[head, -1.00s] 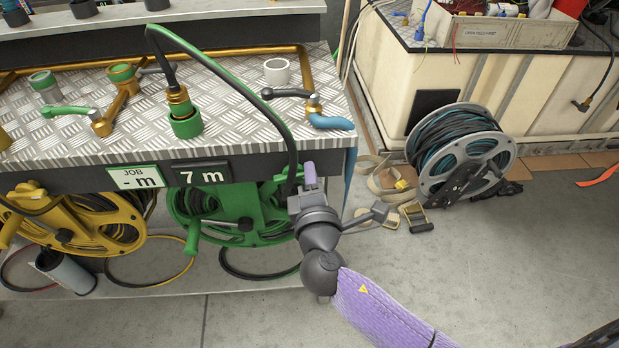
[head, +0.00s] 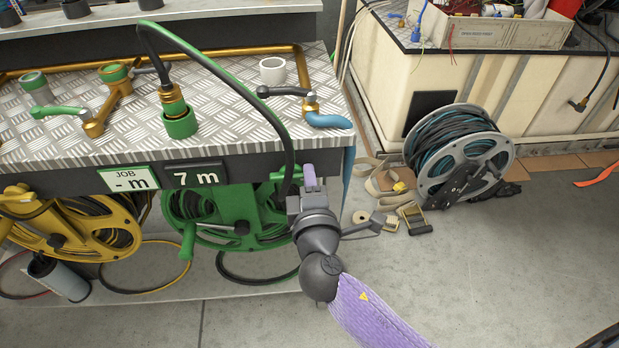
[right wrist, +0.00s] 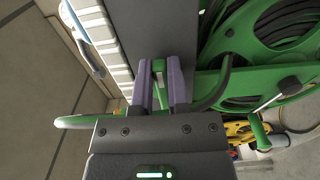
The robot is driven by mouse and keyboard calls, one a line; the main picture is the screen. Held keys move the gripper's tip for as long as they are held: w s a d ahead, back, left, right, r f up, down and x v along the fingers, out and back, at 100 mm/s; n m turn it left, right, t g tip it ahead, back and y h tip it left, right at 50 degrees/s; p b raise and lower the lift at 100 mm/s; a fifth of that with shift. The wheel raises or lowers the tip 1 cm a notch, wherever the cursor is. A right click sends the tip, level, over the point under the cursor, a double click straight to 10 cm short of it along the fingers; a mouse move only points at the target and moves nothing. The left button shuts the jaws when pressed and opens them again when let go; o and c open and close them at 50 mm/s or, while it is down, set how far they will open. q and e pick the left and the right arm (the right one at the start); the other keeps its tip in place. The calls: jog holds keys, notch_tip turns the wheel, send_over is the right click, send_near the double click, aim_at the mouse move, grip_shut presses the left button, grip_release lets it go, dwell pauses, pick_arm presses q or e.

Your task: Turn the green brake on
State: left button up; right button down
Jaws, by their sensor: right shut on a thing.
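The green hose reel (head: 238,215) hangs under the bench with black hose wound on it. My right gripper (head: 311,178) is at the right side of this reel, just below the bench edge. In the right wrist view its two purple fingers (right wrist: 160,85) are closed around a narrow green part, the green brake (right wrist: 158,68). My left gripper is not in view.
The bench top (head: 225,105) carries brass and green valves. A sign reading 7 m (head: 196,176) is on its front edge. A yellow reel (head: 60,228) hangs at left. Open floor is in front.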

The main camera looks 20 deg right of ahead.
jog(key=c, duration=0.6)
grip_release()
jog(key=shift+a+f, duration=0.1)
jog(key=shift+c, duration=0.2)
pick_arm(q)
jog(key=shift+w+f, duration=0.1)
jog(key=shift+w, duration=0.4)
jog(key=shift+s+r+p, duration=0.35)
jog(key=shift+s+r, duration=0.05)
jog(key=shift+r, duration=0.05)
pick_arm(e)
jog(key=v, duration=1)
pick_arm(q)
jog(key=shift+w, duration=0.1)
